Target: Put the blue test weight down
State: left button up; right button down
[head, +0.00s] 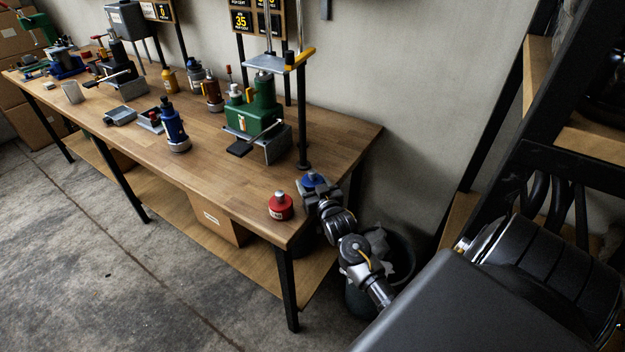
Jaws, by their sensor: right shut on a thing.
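The blue test weight (312,179) is at the right end of the wooden workbench (335,150), mostly hidden behind my right gripper (312,186). My right gripper is shut on it, with the arm reaching in from the lower right. I cannot tell whether the weight touches the bench top. A red weight (280,206) with a grey knob stands upright near the bench's front right corner, left of the gripper and apart from it. My left gripper is not in view.
A green press (255,115) with a tall post (302,110) stands behind the gripper. A blue bottle-shaped jack (173,128) stands farther left. A bin (395,270) stands on the floor beyond the bench end.

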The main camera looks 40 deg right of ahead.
jog(key=shift+r, duration=0.2)
jog(key=shift+w+f, duration=0.1)
jog(key=shift+c, duration=2)
grip_release()
jog(key=shift+f, duration=0.1)
jog(key=b+v, duration=0.2)
jog(key=v, duration=1)
jog(key=shift+s+f, duration=0.1)
jog(key=shift+s, duration=0.15)
